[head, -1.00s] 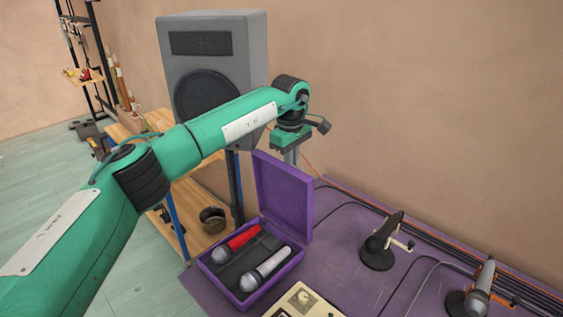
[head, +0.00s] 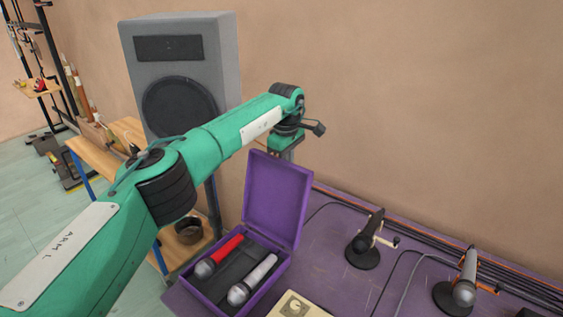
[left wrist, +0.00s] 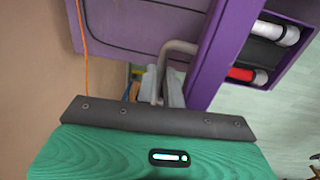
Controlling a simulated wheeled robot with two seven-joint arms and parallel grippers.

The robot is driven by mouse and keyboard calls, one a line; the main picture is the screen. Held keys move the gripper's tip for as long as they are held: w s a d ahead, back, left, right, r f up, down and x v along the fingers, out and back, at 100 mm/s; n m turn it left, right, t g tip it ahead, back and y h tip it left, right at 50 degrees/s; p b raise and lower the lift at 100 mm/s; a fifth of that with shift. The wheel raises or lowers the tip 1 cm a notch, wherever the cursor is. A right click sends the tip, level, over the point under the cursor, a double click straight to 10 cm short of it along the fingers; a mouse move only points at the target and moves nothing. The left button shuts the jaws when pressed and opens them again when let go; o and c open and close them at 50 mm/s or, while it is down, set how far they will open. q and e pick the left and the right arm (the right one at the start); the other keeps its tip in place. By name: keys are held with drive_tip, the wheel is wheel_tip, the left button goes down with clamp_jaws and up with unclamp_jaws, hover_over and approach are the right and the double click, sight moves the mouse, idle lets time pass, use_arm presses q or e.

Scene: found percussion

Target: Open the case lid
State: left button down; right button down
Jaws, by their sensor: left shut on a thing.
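The purple case (head: 188,283) stands on the purple table with its lid (head: 277,200) raised, about upright. A red microphone (head: 220,256) and a silver microphone (head: 252,280) lie in its dark-lined tray. My left arm reaches over from the left to behind the lid, where its fingers are hidden in the head view. In the left wrist view my left gripper (left wrist: 160,76) is shut on a bent grey handle (left wrist: 182,46) beside the lid's edge (left wrist: 222,50). My right gripper is in neither view.
A big grey speaker (head: 182,60) stands behind my arm. Two microphones on stands (head: 365,245) (head: 463,285) and cables are to the right on the table (head: 325,255). A cream box (head: 298,305) sits in front of the case. The wall is close behind.

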use_arm(q)
drive_tip(key=shift+w+d+f, duration=0.1)
drive_tip(key=shift+d+f, duration=0.1)
drive_tip(key=shift+f, duration=0.15)
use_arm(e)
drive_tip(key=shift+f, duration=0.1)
